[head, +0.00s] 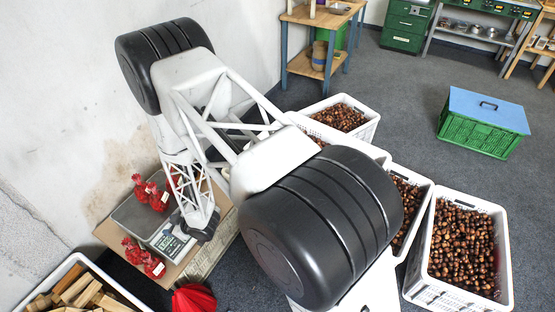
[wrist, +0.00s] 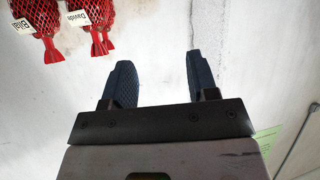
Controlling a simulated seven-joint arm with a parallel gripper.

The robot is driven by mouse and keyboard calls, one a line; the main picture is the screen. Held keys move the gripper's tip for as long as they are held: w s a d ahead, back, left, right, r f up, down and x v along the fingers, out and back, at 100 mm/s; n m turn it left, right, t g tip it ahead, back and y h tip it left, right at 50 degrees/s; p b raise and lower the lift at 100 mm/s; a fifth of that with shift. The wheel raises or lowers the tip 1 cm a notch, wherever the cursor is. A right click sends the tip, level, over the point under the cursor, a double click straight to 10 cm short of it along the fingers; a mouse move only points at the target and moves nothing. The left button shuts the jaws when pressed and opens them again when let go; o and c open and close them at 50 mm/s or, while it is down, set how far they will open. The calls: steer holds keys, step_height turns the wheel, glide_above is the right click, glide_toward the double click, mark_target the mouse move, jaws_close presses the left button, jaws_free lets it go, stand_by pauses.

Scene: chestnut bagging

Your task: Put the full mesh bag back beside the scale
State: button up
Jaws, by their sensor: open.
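Filled red mesh bags with white name tags stand in pairs on the small bench, one pair at the back (head: 152,192) and one at the front left (head: 142,257). The grey scale (head: 168,242) with a greenish face sits between them, partly under my gripper. Two bags show at the top left of the wrist view, tagged Bilal (wrist: 38,18) and Davide (wrist: 92,22). My gripper (wrist: 158,62) is open with nothing between its fingers. In the head view my gripper (head: 205,228) is low, at the scale's right side; its fingers are hard to make out. Which bag the task means is unclear.
White crates of chestnuts (head: 463,246) stand at the right, partly behind my arm. A crate of wood pieces (head: 78,290) is at the lower left. A red object (head: 193,298) lies at the bench's front. The wall is close behind the bench.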

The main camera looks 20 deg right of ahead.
steer(key=w+d+r+m+h, duration=0.2)
steer(key=d+r, duration=0.4)
steer(key=r, duration=0.3)
steer(key=w+d+r+m+t+h, duration=0.1)
steer(key=w+d+r+h, duration=0.15)
steer(key=d+r, duration=0.5)
steer(key=w+d+r+m+h, duration=0.15)
steer(key=d+r, duration=0.25)
steer(key=r, duration=0.7)
steer(key=s+d+r+m+h, duration=0.2)
steer(key=s+d+r, duration=0.3)
steer(key=d+r, duration=0.15)
steer(key=s+d+r+m+h, duration=0.2)
steer(key=s+d+r, duration=0.35)
steer(key=r, duration=0.25)
steer(key=s+d+r+m+g, duration=0.1)
steer(key=s+d+r, duration=0.2)
steer(key=s, duration=0.6)
steer(key=s+d+r+m+g, duration=0.2)
steer(key=s+r, duration=0.3)
steer(key=s, duration=0.4)
steer(key=s+d+r+m+g, duration=0.1)
steer(key=s+d+r, duration=0.4)
steer(key=s, duration=0.5)
steer(key=shift+g+h, duration=0.3)
steer(key=shift+g, duration=0.2)
steer(key=shift+d, duration=0.1)
steer(key=shift+c, duration=0.3)
